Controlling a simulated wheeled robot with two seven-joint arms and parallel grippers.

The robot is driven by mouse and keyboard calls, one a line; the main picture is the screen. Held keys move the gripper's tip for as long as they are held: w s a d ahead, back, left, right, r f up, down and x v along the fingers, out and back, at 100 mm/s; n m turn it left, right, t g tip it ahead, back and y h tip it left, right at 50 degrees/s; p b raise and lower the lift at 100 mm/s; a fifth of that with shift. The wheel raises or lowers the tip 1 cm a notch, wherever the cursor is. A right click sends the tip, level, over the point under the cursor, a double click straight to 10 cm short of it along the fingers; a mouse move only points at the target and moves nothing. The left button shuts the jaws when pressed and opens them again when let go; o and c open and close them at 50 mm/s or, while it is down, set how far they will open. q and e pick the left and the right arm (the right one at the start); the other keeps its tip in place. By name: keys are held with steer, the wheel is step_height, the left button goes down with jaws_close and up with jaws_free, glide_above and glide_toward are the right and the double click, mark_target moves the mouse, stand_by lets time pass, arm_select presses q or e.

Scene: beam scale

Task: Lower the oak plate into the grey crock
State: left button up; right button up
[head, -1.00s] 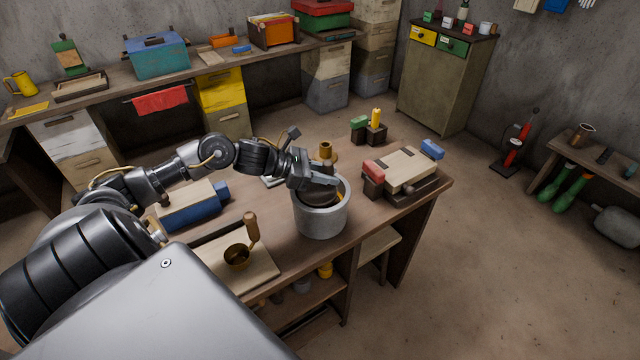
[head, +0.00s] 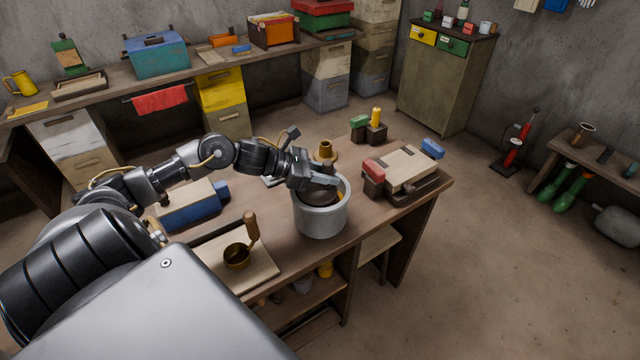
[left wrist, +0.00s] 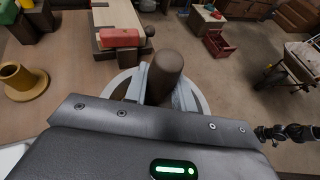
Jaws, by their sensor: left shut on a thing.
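The grey crock (head: 321,217) stands upright on the wooden workbench, near its front edge. My left gripper (head: 324,182) is over the crock's mouth, with its fingers at about rim height. The dark brown oak plate (head: 319,196) shows below the fingers, inside the crock's mouth. In the left wrist view my left gripper (left wrist: 162,85) is shut on the plate's round brown handle (left wrist: 168,67), and the crock's pale rim (left wrist: 204,102) shows around it. How deep the plate sits and whether it touches the wall are hidden.
A wooden press-like block with a red end (head: 374,168) stands close right of the crock. A brass-coloured piece (head: 326,150) stands behind it. A blue-based box (head: 190,207) lies further left.

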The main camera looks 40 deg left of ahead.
arm_select(q)
steer(key=o, duration=1.1)
steer(key=shift+s+a, duration=0.35)
steer(key=shift+r+b+v, duration=0.15)
steer(key=shift+b+v, duration=0.15)
steer(key=shift+v, duration=2.2)
steer(key=shift+r+b+v, duration=0.15)
steer(key=shift+b+v, duration=0.15)
steer(key=shift+v, duration=2.15)
steer(key=shift+d, duration=0.1)
